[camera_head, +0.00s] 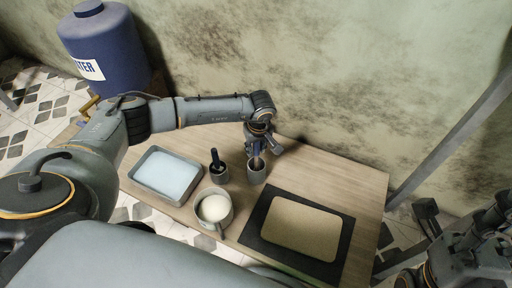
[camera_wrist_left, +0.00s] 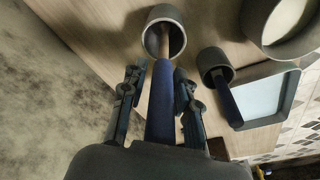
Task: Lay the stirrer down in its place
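A stirrer (camera_wrist_left: 161,105) with a blue handle and a tan shaft stands in a grey cup (camera_wrist_left: 168,15). The cup shows in the head view (camera_head: 257,172), near the back of the table. My left gripper (camera_head: 259,146) is above that cup. In the left wrist view, the gripper's fingers (camera_wrist_left: 158,85) are apart on either side of the handle, with a visible gap on the left. Contact on the right side cannot be told. My right gripper (camera_head: 413,243) is at the lower right, off the table, with its fingers apart and empty.
A second dark-handled tool stands in a small cup (camera_head: 219,174). A pot (camera_head: 215,210) with pale contents, a grey tray (camera_head: 137,172) with a light blue inside, and a black-framed tan board (camera_head: 345,235) lie on the wooden table (camera_head: 340,185). The back right is clear.

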